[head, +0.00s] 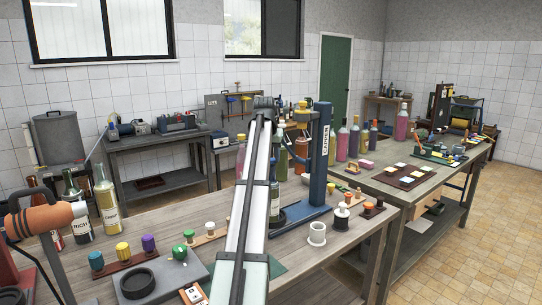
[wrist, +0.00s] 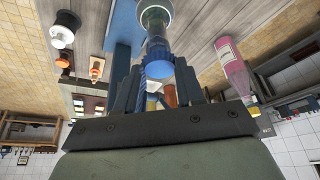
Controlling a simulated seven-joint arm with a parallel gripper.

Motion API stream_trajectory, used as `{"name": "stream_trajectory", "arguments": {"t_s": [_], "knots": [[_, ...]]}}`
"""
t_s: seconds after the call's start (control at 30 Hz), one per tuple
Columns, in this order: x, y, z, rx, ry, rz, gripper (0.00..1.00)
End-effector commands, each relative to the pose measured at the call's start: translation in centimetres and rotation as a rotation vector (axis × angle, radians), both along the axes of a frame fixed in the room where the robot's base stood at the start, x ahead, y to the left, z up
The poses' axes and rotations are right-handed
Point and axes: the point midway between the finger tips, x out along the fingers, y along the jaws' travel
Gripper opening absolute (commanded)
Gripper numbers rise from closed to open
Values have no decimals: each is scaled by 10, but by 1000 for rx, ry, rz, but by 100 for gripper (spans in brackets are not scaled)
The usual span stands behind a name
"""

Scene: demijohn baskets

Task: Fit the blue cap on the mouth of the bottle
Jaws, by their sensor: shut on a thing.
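In the wrist view my gripper (wrist: 158,82) is shut on the blue cap (wrist: 158,67), which sits between the fingertips. The bottle (wrist: 157,35), of clear glass, is right beyond the cap, its neck pointing toward it. The cap lines up closely with the neck and overlaps its mouth in the picture; I cannot tell whether they touch. In the head view the bottle (head: 276,197) stands on the bench by the blue capper stand (head: 325,150), partly hidden behind my arm. My fingers and the cap are not clear in that view.
The capper post rises close to the right of the bottle. A pink bottle (wrist: 230,68) shows in the wrist view. Colored caps (head: 123,250) and tall bottles (head: 107,203) are at the left.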

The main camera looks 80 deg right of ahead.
Motion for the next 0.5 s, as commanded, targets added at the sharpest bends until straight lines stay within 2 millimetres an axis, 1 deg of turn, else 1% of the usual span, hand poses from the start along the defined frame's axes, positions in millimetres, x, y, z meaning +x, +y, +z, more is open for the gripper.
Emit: {"name": "stream_trajectory", "arguments": {"t_s": [0.5], "knots": [[0, 0, -6, 1, 0, 0, 10]]}}
